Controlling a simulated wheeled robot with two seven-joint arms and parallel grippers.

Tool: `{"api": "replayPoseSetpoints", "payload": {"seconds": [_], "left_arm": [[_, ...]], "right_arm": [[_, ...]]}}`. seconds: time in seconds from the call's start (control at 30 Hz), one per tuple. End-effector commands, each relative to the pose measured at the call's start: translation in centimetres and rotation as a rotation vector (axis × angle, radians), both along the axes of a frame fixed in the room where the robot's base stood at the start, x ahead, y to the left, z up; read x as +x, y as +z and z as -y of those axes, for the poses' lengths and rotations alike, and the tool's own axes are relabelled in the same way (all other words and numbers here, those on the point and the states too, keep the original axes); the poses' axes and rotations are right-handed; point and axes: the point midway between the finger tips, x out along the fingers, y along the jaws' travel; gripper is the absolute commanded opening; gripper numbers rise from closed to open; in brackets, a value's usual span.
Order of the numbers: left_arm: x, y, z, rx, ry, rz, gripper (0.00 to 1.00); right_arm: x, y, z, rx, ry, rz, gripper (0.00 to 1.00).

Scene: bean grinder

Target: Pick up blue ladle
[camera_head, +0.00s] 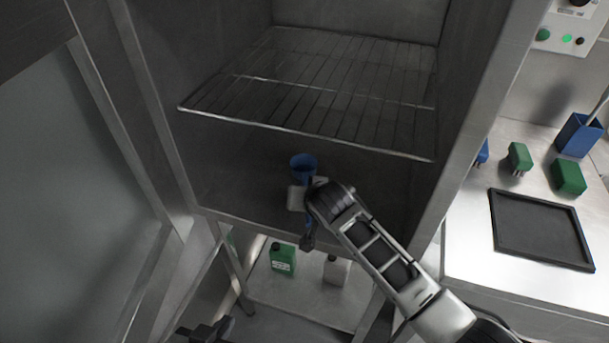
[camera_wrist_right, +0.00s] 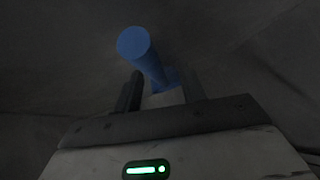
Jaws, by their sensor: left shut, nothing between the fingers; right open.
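The blue ladle (camera_head: 303,164) is inside the metal cabinet, below the wire rack, with its round bowl facing up. My right gripper (camera_wrist_right: 162,88) is open, with one dark finger on each side of the lower blue part. Whether the fingers touch it cannot be told. In the head view my right wrist hides much of this gripper and the lower ladle. My left gripper (camera_head: 205,331) is shut and empty at the bottom edge, low outside the cabinet.
The wire rack (camera_head: 320,88) spans the cabinet above my right gripper. The cabinet side walls are close by. The right counter holds a black tray (camera_head: 541,229) and green and blue items.

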Motion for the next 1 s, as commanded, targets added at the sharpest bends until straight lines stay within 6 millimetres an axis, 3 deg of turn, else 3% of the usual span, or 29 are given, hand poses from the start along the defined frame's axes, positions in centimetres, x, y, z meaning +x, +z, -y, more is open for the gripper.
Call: {"api": "replayPoseSetpoints", "payload": {"seconds": [0.37,0.4,0.53,0.57,1.0], "left_arm": [[-0.11,-0.16,0.02,0.000,-0.001,-0.001,0.00],[-0.11,-0.16,0.02,0.000,-0.001,-0.002,0.00],[-0.11,-0.16,0.01,0.001,-0.001,-0.002,0.00],[-0.11,-0.16,0.00,0.001,-0.001,-0.002,0.00],[-0.11,-0.23,-0.07,0.001,-0.001,-0.002,0.00]], "right_arm": [[0.95,-0.96,-0.31,0.002,0.001,0.001,0.41],[0.95,-0.96,-0.31,0.002,0.001,0.001,0.38],[0.93,-0.96,-0.30,0.001,0.001,0.000,0.02],[0.93,-0.96,-0.29,0.001,0.001,0.000,0.00],[0.98,-0.24,-0.34,0.003,0.001,0.003,0.00]]}}
